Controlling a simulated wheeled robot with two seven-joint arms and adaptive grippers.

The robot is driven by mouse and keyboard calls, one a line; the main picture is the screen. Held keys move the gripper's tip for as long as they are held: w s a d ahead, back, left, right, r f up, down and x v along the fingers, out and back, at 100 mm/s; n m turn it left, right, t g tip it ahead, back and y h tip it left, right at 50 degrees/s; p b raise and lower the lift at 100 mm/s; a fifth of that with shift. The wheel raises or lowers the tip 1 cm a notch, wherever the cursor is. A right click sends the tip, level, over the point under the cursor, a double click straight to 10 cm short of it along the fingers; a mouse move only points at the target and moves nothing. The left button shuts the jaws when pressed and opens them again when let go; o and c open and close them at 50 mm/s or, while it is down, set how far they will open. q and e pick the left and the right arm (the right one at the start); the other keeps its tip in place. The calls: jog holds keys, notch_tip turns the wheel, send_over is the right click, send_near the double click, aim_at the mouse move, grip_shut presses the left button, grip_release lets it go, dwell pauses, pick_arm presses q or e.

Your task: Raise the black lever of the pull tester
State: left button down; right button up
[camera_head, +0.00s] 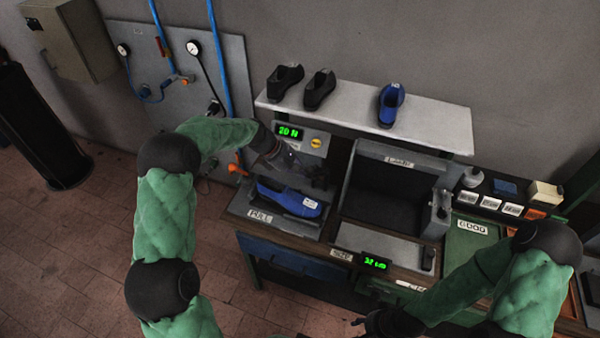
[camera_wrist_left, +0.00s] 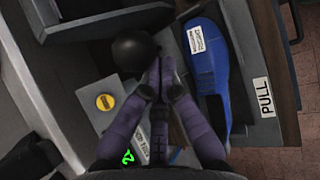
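The pull tester has a grey panel (camera_head: 313,134) with a green "20 N" display and a yellow button. A blue shoe (camera_head: 288,198) lies on its base marked PULL, and the shoe also shows in the left wrist view (camera_wrist_left: 217,85). The black lever's round knob (camera_wrist_left: 133,52) shows in the left wrist view; its shaft is hidden. My left gripper (camera_wrist_left: 160,72) has its fingers together, tips right beside the knob; I cannot tell whether they touch it. In the head view the left gripper (camera_head: 318,178) is over the shoe. My right gripper (camera_head: 372,322) is low, partly cut off.
A shelf (camera_head: 350,113) behind holds two black shoes (camera_head: 302,86) and a blue shoe (camera_head: 391,103). A dark open box (camera_head: 392,195) stands right of the tester. A green GOOD tray (camera_head: 468,240) lies farther right. Gauges and blue hoses are on the left wall panel.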

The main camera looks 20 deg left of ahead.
pick_arm(q)
jog(key=shift+d+r, duration=0.1)
jog(key=shift+d, duration=0.1)
notch_tip(320, 180, up, 10)
jog(key=shift+a, duration=0.2)
dwell(0.6)
